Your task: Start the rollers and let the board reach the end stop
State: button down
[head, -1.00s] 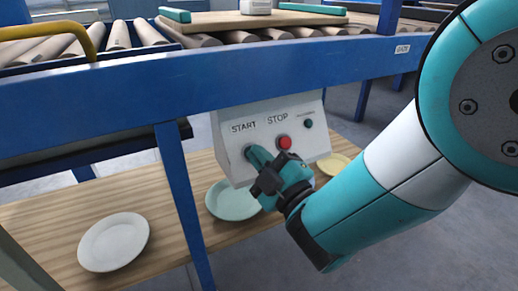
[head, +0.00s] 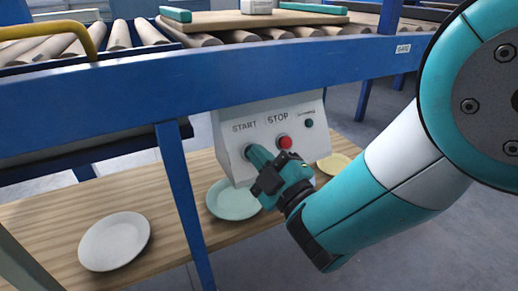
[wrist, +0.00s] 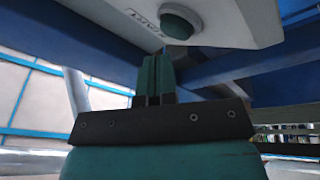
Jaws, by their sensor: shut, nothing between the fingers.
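The board (head: 225,22) lies flat on the wooden rollers (head: 150,33) of the blue conveyor, at the top of the head view. The pale control box (head: 240,122) hangs under the rail, with START and STOP labels and a red stop button (head: 285,142). My gripper (head: 254,153) is shut and empty, its tips at the box below START. The wrist view shows a round green button (wrist: 180,22) close above the shut fingers. I cannot tell whether they touch it. I cannot make out the end stop.
Teal pieces (head: 175,14) and a white block (head: 257,5) are on the board. A yellow curved bar (head: 50,27) is at left. Below, a wooden shelf (head: 60,205) holds a white plate (head: 114,241), a pale green plate (head: 228,202) and a yellow plate (head: 336,162).

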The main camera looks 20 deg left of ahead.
jog(key=shift+w+a, duration=0.1)
jog(key=shift+a, duration=0.05)
dwell(0.4)
jog(key=shift+w+a+f+p, duration=0.1)
jog(key=shift+a+f+p, duration=0.05)
jog(key=shift+p, duration=0.25)
